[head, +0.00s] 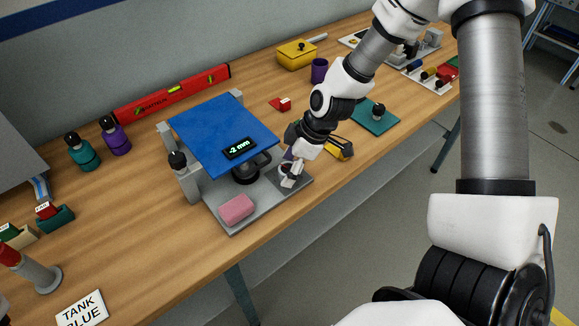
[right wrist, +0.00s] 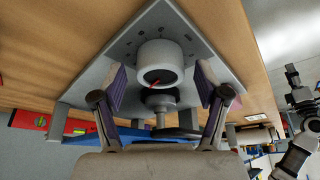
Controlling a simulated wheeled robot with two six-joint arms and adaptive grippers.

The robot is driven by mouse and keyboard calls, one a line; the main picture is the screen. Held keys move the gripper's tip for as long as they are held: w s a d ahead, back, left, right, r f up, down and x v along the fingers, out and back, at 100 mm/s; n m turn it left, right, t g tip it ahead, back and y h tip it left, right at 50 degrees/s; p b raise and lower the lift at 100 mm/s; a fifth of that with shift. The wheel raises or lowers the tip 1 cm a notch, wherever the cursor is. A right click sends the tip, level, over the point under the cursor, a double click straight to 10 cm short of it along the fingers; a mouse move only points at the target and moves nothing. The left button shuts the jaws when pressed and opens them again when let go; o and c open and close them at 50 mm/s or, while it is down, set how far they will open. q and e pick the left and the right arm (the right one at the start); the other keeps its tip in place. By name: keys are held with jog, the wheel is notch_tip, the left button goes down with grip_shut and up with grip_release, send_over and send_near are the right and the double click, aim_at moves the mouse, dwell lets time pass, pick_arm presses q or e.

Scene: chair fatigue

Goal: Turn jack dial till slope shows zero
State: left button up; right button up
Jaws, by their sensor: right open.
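The jack has a blue top plate (head: 212,135) over a grey base (head: 258,212). Its small black display (head: 239,148) reads "-2 mm". My right gripper (head: 290,174) is open at the dial on the base's right part. In the right wrist view the pale round dial (right wrist: 170,52) with a dark face and red mark sits between the spread fingers of my right gripper (right wrist: 160,88), with gaps on both sides. Marks ring it on the base plate. My left arm hangs at that view's right edge; its gripper (right wrist: 292,74) is too small to read.
A pink block (head: 236,209) lies on the jack base's front corner. A black knob (head: 177,160) stands at its left. A red level (head: 172,92) lies behind. A yellow item (head: 339,148) and a green plate (head: 374,117) are beyond my right gripper.

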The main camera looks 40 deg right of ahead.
jog(key=c, duration=1.2)
jog(key=shift+o, duration=0.2)
jog(key=shift+s, duration=0.1)
jog(key=shift+r+m+p, duration=0.15)
jog(key=shift+m+p, duration=0.35)
jog(key=shift+p, duration=0.3)
jog(key=m+t+h+p, duration=0.1)
jog(key=m+p, duration=0.1)
jog(key=shift+s+p, duration=0.15)
jog(key=shift+p, duration=0.25)
jog(key=m+h, duration=0.1)
jog(key=m, duration=0.2)
jog(key=shift+a+p, duration=0.1)
jog(key=shift+p, duration=0.3)
jog(key=m+h, duration=0.1)
jog(key=m, duration=0.2)
jog(key=m+h, duration=0.1)
jog(key=m, duration=0.1)
jog(key=shift+a+m+t, duration=0.1)
jog(key=shift+m+t, duration=0.3)
